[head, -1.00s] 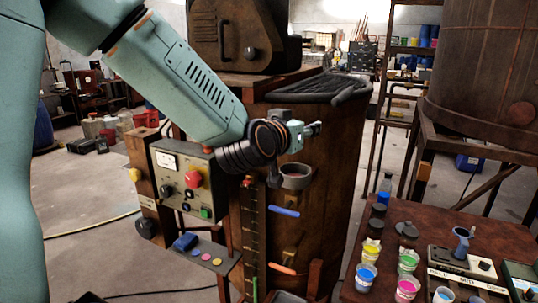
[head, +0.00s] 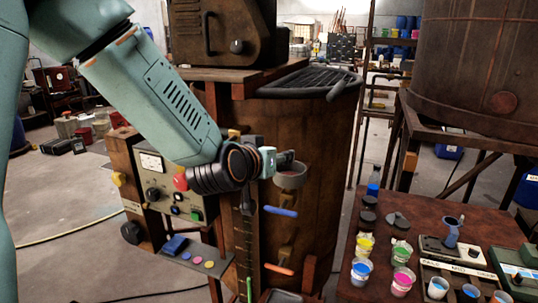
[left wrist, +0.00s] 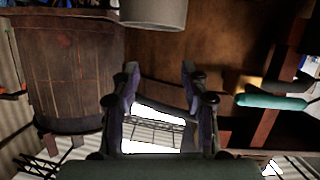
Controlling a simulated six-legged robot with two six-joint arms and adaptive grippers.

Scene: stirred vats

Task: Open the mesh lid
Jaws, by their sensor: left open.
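The dark mesh lid (head: 312,82) lies on top of the tall brown vat (head: 325,150), with a thick dark rim and a bar at its right end. It looks closed. My left gripper (head: 290,157) is below the lid, in front of the vat's wall, and overlaps a small grey cup (head: 290,178) on that wall. In the left wrist view my left gripper's two fingers (left wrist: 158,75) are spread apart with nothing between them. The lid cannot be made out there. My right gripper is not in view.
A control box (head: 165,180) with a red button stands left of the vat. Blue (head: 280,211) and orange (head: 278,269) handles show on the vat's front. A table (head: 400,215) with paint cups is at the right.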

